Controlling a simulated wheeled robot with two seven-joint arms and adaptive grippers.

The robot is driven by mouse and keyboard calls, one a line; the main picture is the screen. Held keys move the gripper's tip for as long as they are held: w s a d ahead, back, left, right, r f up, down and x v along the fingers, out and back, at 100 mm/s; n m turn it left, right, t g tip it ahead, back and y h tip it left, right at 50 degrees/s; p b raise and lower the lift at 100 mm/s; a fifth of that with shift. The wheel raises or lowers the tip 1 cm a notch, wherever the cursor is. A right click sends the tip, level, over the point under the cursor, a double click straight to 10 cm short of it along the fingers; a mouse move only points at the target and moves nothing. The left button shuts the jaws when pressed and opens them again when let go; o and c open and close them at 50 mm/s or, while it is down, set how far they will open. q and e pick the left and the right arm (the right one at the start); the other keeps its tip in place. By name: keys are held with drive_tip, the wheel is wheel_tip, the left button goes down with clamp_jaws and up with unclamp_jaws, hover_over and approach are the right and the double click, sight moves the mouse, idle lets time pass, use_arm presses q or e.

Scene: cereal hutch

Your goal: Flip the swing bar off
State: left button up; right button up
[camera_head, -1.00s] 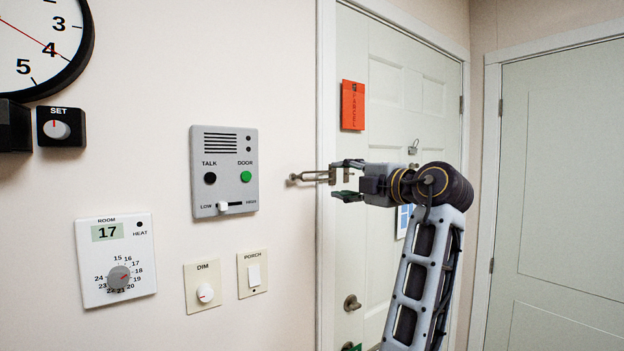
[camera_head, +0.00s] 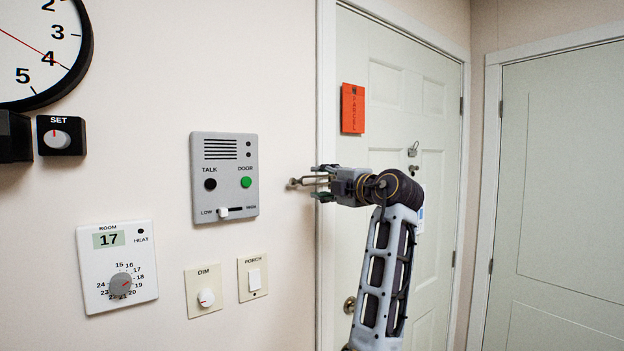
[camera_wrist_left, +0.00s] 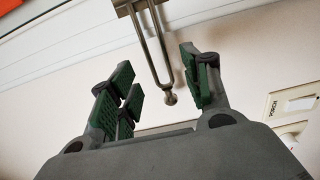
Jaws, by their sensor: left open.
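The swing bar (camera_head: 304,181) is a metal U-shaped loop with a round knob end. It points left from the door frame over the wall; its hinge end is hidden behind my gripper in the head view. My left gripper (camera_head: 320,183) is open at the bar, with its green-padded fingers around the bar's level. In the left wrist view the bar (camera_wrist_left: 154,48) lies between the spread fingers, its knob near the palm. A gap shows on each side, so the fingers look apart from it. My right gripper is not in view.
Left of the bar are a grey intercom panel (camera_head: 224,190), a porch switch (camera_head: 253,276), a dimmer (camera_head: 204,298) and a thermostat (camera_head: 118,266).

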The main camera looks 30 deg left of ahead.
sight(313, 181)
use_arm(q)
drive_tip(key=p+x, duration=0.1)
drive_tip(key=x, duration=0.3)
drive_tip(key=shift+a, duration=0.1)
drive_tip(key=shift+w+a, duration=0.2)
drive_tip(key=shift+a, duration=0.1)
drive_tip(key=shift+w+a, duration=0.1)
drive_tip(key=shift+a, duration=0.1)
drive_tip(key=c, duration=0.9)
clamp_jaws()
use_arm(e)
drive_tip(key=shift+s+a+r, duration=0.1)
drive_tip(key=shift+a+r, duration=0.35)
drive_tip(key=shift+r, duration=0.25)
